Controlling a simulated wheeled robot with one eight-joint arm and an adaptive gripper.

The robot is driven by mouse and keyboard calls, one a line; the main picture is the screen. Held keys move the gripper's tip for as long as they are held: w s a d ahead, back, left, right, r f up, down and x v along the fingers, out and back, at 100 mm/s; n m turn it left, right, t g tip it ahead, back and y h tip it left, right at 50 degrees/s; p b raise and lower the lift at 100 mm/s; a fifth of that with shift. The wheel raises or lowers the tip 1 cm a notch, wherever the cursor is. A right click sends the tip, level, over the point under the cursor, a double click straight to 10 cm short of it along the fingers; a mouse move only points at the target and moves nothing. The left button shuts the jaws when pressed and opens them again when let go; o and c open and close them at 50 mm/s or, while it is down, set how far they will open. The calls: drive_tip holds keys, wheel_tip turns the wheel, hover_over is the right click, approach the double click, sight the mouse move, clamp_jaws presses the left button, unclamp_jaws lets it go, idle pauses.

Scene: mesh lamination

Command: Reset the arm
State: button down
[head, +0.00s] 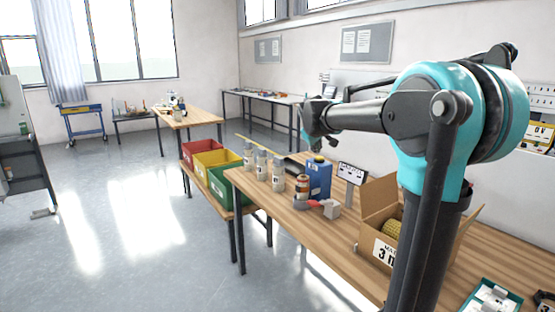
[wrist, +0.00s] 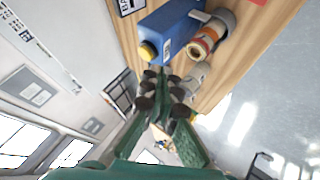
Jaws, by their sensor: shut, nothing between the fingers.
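My arm rises large at the right of the head view, its forearm reaching left above the workbench (head: 300,225). The arm's end is raised well clear of the bench, and its fingers are hard to make out there. In the wrist view, my gripper (wrist: 161,80) shows as green fingers with dark joints coming together at the tips. It is shut and holds nothing. A blue container (head: 319,178) with a yellow cap stands on the bench; it also shows beyond the fingertips in the wrist view (wrist: 178,28).
Several grey cans (head: 262,166), rolls of tape (head: 301,188) and an open cardboard box (head: 378,210) are on the bench. Red, yellow and green bins (head: 222,176) stand beyond its left end. The floor (head: 130,230) at left is clear.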

drive_tip(key=s+d+f+m+g, duration=0.1)
drive_tip(key=s+f+m, duration=0.1)
drive_tip(key=s+f, duration=0.8)
drive_tip(key=s+d+f+m+g+y, duration=0.1)
drive_tip(key=s+d+f+m+g, duration=0.1)
drive_tip(key=s+f, duration=0.8)
drive_tip(key=s+d+f+m+g+y, duration=0.1)
drive_tip(key=s+f+m, duration=0.1)
drive_tip(key=s+f, duration=0.8)
drive_tip(key=s, duration=0.9)
drive_tip(key=shift+s+d+f+g, duration=0.15)
drive_tip(key=shift+s+g, duration=0.05)
drive_tip(key=shift+g, duration=0.1)
